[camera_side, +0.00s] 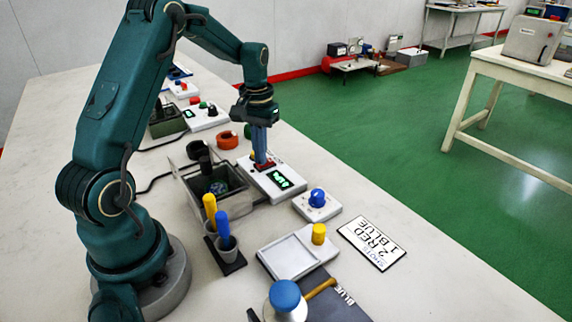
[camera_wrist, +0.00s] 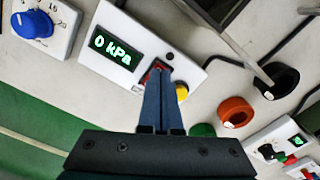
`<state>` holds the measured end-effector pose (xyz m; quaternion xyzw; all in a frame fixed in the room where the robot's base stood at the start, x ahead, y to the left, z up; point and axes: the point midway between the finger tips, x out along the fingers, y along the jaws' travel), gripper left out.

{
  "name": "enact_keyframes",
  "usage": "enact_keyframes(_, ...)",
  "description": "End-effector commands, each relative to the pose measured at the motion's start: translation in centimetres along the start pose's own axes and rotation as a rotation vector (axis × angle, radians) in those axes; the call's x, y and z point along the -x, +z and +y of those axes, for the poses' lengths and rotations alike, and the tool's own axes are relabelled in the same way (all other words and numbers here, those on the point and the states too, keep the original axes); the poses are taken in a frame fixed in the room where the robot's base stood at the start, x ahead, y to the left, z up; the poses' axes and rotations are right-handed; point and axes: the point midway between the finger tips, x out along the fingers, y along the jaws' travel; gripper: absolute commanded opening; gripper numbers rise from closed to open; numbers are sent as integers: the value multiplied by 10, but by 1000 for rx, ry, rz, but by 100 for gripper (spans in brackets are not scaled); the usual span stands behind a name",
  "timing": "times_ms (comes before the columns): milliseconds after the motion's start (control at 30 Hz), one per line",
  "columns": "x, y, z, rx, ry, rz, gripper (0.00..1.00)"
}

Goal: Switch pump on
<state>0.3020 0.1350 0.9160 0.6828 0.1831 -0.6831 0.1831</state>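The pump box (camera_side: 262,186) is a white box with a green-lit display (camera_side: 280,181). In the wrist view the display (camera_wrist: 113,47) reads 0 kPa. A red switch (camera_wrist: 153,72) sits on the box beside the display, and a yellow button (camera_wrist: 181,91) is near it. My gripper (camera_wrist: 159,70) points down with its two blue fingers together, shut, and nothing shows held between them. In the side view my gripper (camera_side: 262,162) has its tips at the red switch. The fingers partly hide the switch, so I cannot tell contact or its position.
A blue-knobbed dial box (camera_side: 317,204) stands in front of the pump box. An open dark chamber (camera_side: 217,183) is to its left. An orange ring (camera_side: 227,140) lies behind. Two cups with yellow and blue tools, a white tray (camera_side: 292,258) and a label card (camera_side: 371,243) are nearer the camera.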

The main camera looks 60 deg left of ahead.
Motion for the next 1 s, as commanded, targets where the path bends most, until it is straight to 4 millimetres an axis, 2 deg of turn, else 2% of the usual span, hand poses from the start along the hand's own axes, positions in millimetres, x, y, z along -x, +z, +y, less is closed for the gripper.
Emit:
enact_keyframes(233,3,-1,0,0,0,2,0)
enact_keyframes(1000,62,-1,0,0,0,3,0)
